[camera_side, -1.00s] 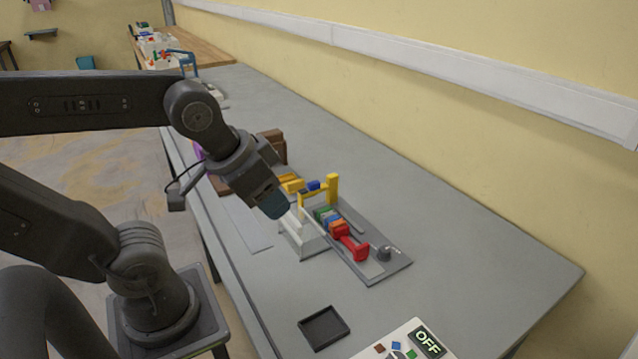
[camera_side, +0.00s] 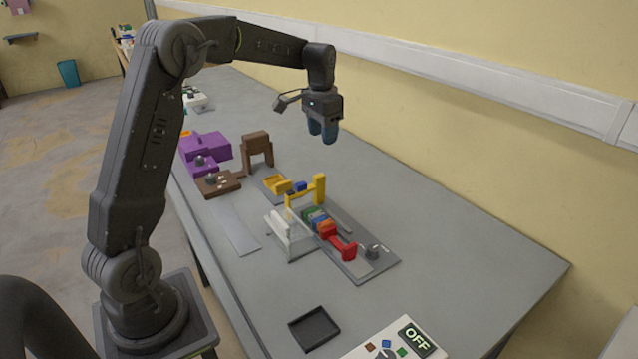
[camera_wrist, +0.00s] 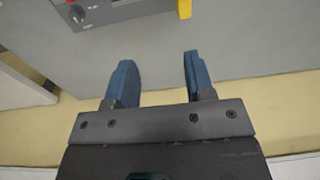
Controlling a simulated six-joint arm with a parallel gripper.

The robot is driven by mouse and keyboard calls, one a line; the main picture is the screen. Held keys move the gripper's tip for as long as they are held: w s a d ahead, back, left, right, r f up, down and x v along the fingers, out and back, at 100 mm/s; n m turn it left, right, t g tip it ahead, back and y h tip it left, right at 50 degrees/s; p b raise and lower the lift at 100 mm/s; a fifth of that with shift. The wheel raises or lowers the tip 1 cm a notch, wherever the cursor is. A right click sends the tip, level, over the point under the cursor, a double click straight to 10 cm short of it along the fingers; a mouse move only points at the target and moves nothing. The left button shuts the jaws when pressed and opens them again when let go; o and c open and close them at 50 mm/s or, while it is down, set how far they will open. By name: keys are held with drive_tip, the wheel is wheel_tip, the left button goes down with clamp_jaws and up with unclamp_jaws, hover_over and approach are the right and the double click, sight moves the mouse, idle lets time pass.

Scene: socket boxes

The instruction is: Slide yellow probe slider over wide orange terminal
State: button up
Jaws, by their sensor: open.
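The yellow probe slider (camera_side: 318,190) is an upright arch across the long grey panel (camera_side: 382,262), at the far end of a row of coloured blocks. Its end shows at the top of the wrist view (camera_wrist: 184,9). A small orange block (camera_side: 323,227) sits in that row between blue and red ones, which seems to be the orange terminal. Its width is hard to judge. My gripper (camera_side: 322,136) hangs high above the bench, behind and to the right of the slider, clear of everything. Its blue fingers (camera_wrist: 158,65) are apart with nothing between them.
A red handle (camera_side: 342,246) and a knob (camera_side: 373,251) lie at the near end. Brown and purple fixtures (camera_side: 207,145) stand farther back. A dark tray (camera_side: 314,329) is in front. The bench right of the panel is free.

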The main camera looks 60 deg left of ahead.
hover_over(319, 176)
wheel_tip(319, 176, down, 4)
drive_tip(key=shift+g, duration=0.4)
wheel_tip(319, 176, down, 14)
drive_tip(key=shift+w+a+r, duration=0.1)
drive_tip(key=shift+a, duration=0.05)
drive_tip(key=shift+c, duration=0.5)
clamp_jaws()
